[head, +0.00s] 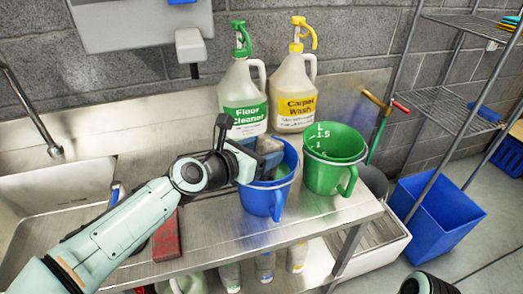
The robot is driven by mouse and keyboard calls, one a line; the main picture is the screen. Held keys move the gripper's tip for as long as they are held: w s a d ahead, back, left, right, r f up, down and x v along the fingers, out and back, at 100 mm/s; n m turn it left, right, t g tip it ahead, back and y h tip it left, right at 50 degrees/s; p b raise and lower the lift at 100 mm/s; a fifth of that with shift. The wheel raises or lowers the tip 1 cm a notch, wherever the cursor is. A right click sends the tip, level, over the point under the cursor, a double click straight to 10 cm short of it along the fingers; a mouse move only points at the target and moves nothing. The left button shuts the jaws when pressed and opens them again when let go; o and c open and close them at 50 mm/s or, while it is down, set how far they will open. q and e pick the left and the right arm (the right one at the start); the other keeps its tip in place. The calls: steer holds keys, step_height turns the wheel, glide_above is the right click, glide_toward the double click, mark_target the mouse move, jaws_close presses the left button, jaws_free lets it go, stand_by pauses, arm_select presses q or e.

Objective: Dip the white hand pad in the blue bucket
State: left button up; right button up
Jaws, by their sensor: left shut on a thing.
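The blue bucket (266,203) stands on the steel counter, with some light liquid or inner surface showing inside its rim. My left gripper (250,157) reaches over the bucket's left rim from the left. It is shut on a grey-blue block-like thing (269,147) at the bucket's mouth, which seems to be the hand pad. Its white face cannot be made out, and its lower part is hidden by the gripper and the rim. I cannot tell whether it touches the liquid.
A green bucket (335,172) stands close on the right. Floor Cleaner (243,95) and Carpet Wash (293,95) jugs stand behind. A red block (166,238) lies on the counter near my left arm. A sink (60,195) is at left, a blue bin (435,215) at right.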

arm_select(q)
steer(key=o, duration=1.1)
steer(key=shift+o, duration=0.2)
steer(key=v, duration=1.3)
steer(key=shift+s+p, duration=0.15)
steer(key=shift+p, duration=0.3)
steer(key=shift+a, duration=0.15)
stand_by(1.6)
